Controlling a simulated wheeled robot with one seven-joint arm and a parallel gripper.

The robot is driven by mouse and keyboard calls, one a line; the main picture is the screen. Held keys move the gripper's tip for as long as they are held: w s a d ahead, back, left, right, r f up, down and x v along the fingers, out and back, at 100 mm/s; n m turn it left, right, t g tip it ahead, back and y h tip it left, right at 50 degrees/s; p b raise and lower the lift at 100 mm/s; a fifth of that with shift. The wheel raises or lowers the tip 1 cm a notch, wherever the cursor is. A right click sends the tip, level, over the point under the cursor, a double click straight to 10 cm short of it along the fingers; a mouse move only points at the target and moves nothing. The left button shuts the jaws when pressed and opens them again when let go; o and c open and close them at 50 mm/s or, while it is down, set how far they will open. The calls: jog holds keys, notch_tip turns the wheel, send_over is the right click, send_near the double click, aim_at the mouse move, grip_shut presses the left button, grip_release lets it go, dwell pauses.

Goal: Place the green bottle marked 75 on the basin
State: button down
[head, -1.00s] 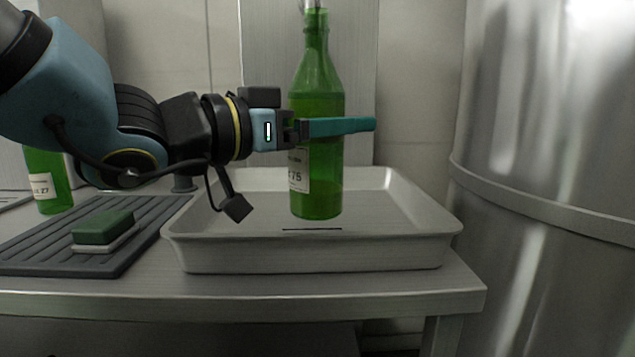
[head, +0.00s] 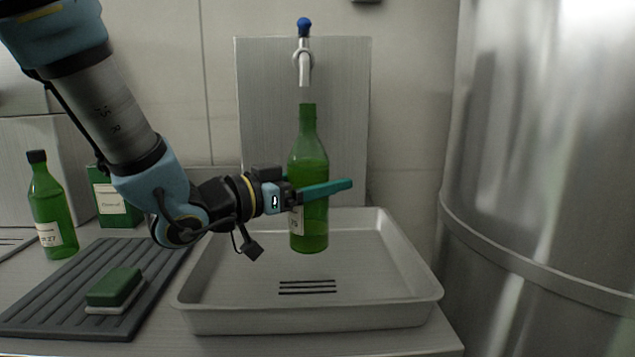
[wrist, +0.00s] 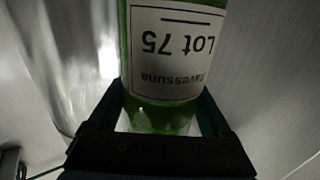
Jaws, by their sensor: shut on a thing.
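The green bottle marked 75 (head: 309,160) is upright in the head view, uncapped, with its label partly hidden by my gripper. My gripper (head: 318,190) is shut on the bottle around its middle, reaching in from the left. In the wrist view the bottle's label (wrist: 175,48) reads "Lot 75" upside down, between the fingers of my gripper (wrist: 165,115). The grey basin (head: 400,283) is a shallow rectangular tray. The bottle is over its back half; I cannot tell whether its base touches the floor of the basin.
A tap (head: 304,62) with a blue top is above the bottle's mouth. Left are another green bottle (head: 50,205), a green box (head: 112,200), and a green sponge-like block (head: 115,286) on a ribbed mat (head: 60,295). A large steel tank (head: 545,170) stands right.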

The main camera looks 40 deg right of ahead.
jog(key=w+d+p, duration=0.2)
jog(key=w+d, duration=0.4)
jog(key=w, duration=0.2)
notch_tip(320, 180, down, 7)
jog(key=p, duration=0.1)
jog(key=shift+s, duration=0.15)
jog(key=shift+d+f, duration=0.1)
jog(key=shift+f, duration=0.1)
grip_release()
jog(key=shift+f, duration=0.1)
jog(key=a+b, duration=0.1)
jog(key=a, duration=0.6)
jog(key=shift+w+a+b, duration=0.25)
jog(key=shift+w+b, duration=0.1)
jog(key=shift+b, duration=0.05)
jog(key=shift+r, duration=0.2)
